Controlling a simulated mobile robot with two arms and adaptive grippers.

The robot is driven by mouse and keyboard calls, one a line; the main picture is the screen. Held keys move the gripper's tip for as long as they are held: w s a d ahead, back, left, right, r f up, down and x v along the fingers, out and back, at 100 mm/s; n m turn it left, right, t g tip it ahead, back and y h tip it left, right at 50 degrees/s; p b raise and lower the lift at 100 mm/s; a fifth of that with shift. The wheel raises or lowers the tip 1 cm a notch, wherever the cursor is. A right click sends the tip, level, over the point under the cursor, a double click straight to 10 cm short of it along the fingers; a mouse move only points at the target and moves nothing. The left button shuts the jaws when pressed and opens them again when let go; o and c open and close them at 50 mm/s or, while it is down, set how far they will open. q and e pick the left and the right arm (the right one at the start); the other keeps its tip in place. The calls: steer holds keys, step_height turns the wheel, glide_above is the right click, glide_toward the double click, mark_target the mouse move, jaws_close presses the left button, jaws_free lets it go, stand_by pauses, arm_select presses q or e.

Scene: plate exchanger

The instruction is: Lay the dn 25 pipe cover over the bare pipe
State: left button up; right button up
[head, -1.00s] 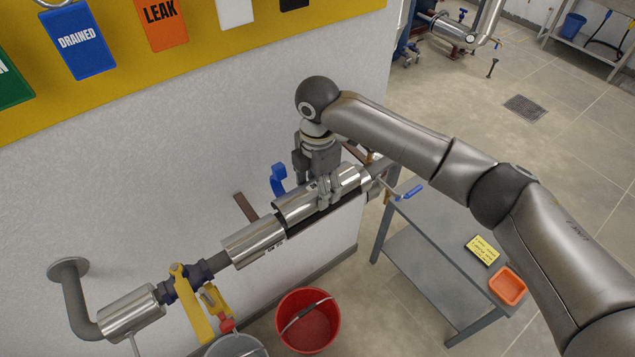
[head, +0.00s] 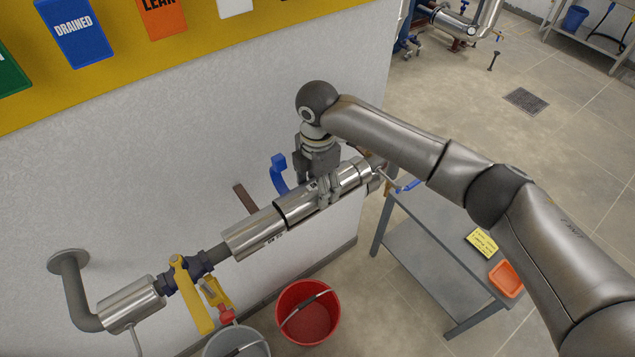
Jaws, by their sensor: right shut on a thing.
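The pipe cover (head: 294,209) is a shiny silver half-shell. It lies along the pipe line by the wall, in line with the silver cladding marked with small print (head: 253,233) on its left. My right gripper (head: 328,198) is above it, pointing down, with its fingers shut on the cover. The cover appears to rest on the pipe, but its underside and the pipe beneath are hidden. More silver cladding (head: 352,172) shows just right of the fingers. My left gripper is not in view.
A blue handle (head: 279,174) stands behind the cover. A yellow lever (head: 192,295) sits on the valve at lower left. A red bucket (head: 307,312) and a grey bucket (head: 235,342) stand below. A grey table (head: 440,258) holds an orange tray (head: 506,278) and a yellow note (head: 481,243).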

steer(key=shift+f, duration=0.45)
stand_by(0.4)
steer(key=o, duration=1)
steer(key=shift+r, duration=0.1)
step_height(320, 180, up, 12)
steer(key=shift+f, duration=0.1)
stand_by(0.3)
